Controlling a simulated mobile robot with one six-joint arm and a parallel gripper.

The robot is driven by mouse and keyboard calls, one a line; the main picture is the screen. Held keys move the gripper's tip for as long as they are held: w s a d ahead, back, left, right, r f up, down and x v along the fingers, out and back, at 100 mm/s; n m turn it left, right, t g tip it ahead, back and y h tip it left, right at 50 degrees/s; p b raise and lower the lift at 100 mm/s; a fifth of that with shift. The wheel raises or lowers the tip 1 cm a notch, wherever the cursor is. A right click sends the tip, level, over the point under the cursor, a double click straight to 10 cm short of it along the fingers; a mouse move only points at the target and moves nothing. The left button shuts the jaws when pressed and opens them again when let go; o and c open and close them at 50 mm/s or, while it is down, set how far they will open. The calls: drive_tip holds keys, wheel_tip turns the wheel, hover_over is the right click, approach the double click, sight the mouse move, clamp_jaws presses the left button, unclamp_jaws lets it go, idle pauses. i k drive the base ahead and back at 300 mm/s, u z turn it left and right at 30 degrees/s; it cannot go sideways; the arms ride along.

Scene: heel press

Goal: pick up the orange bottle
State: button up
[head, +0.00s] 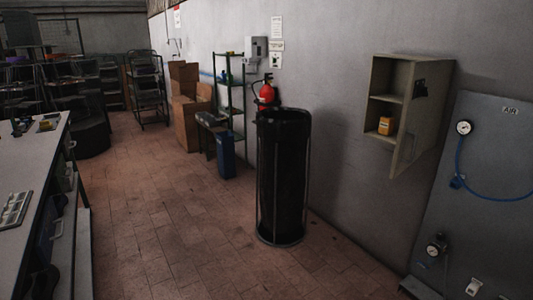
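My gripper is not in view.
A tall black cylindrical bin (282,180) stands on the floor left of the cabinet, with a red extinguisher (266,95) behind it. A grey panel with gauges (490,180) is at right. A workbench (30,165) lines the left. Tiled floor (160,220) is clear between.

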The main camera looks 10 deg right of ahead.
sight(386, 122)
drive_tip(key=u, duration=0.5)
drive_tip(key=i, duration=3.05)
drive_tip(key=z, duration=1.05)
drive_tip(key=i, duration=0.85)
drive_tip(key=z, duration=0.4)
